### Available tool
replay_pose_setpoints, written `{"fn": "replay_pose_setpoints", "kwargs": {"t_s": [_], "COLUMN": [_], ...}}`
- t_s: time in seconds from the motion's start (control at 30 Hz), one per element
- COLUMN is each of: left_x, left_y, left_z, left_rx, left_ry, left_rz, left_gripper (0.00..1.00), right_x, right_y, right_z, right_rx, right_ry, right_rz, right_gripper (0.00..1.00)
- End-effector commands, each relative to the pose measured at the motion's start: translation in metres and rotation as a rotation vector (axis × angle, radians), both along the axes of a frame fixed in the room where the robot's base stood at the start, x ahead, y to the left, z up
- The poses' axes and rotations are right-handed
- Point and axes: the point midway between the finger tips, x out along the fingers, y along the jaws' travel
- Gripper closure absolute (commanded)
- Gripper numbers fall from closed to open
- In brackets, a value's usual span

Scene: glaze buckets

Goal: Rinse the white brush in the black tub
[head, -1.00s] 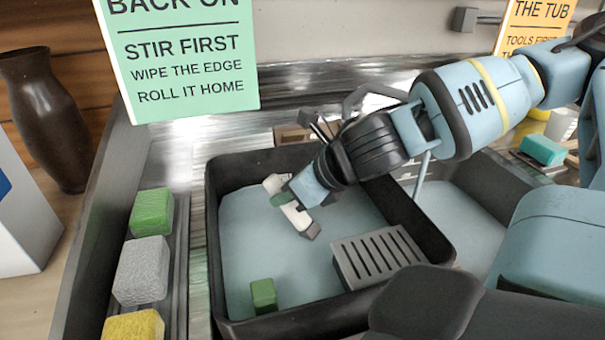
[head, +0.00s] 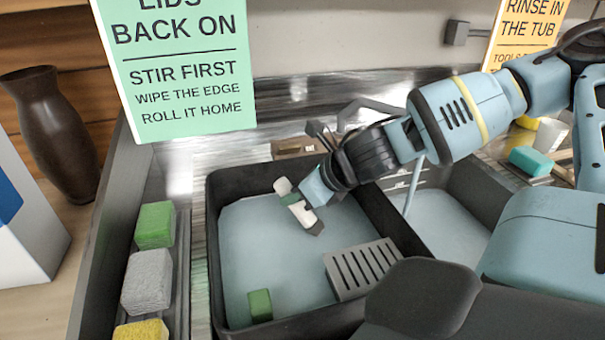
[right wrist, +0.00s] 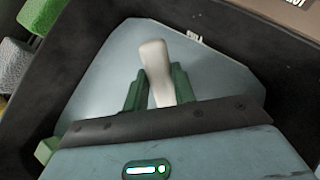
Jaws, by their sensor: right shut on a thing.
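The black tub (head: 212,240) stands in the sink area and holds pale blue-grey water (head: 262,240). My right gripper (head: 290,200) is over the tub, shut on the white brush (head: 302,214). The brush is tilted, with a dark end pointing down toward the water. In the right wrist view the white brush handle (right wrist: 157,70) sits between the green fingers of the gripper (right wrist: 155,92). Whether the brush's lower end touches the water I cannot tell. My left gripper is not in view.
A grey slotted block (head: 362,268) and a green block (head: 260,305) are in the tub. Green (head: 155,225), grey (head: 147,282) and yellow (head: 141,330) sponges line a rail on the left. A dark vase (head: 50,130) stands far left.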

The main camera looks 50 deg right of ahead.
Motion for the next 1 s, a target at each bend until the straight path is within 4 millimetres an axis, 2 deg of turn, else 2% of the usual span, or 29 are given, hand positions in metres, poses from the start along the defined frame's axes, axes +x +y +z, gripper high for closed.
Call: {"fn": "replay_pose_setpoints", "kwargs": {"t_s": [0.2, 0.6, 1.0], "left_x": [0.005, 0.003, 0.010], "left_y": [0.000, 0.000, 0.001], "left_z": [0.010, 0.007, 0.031], "left_rx": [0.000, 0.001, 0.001], "left_ry": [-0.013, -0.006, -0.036], "left_rz": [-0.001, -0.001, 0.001], "left_gripper": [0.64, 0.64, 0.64], "right_x": [0.002, 0.002, 0.002], "right_y": [-0.013, -0.013, -0.013], "right_z": [0.001, -0.001, 0.038], "right_rx": [0.000, 0.000, -0.004], "right_ry": [0.000, 0.001, -0.003], "right_rz": [0.000, 0.001, 0.001], "right_gripper": [1.00, 1.00, 1.00]}}
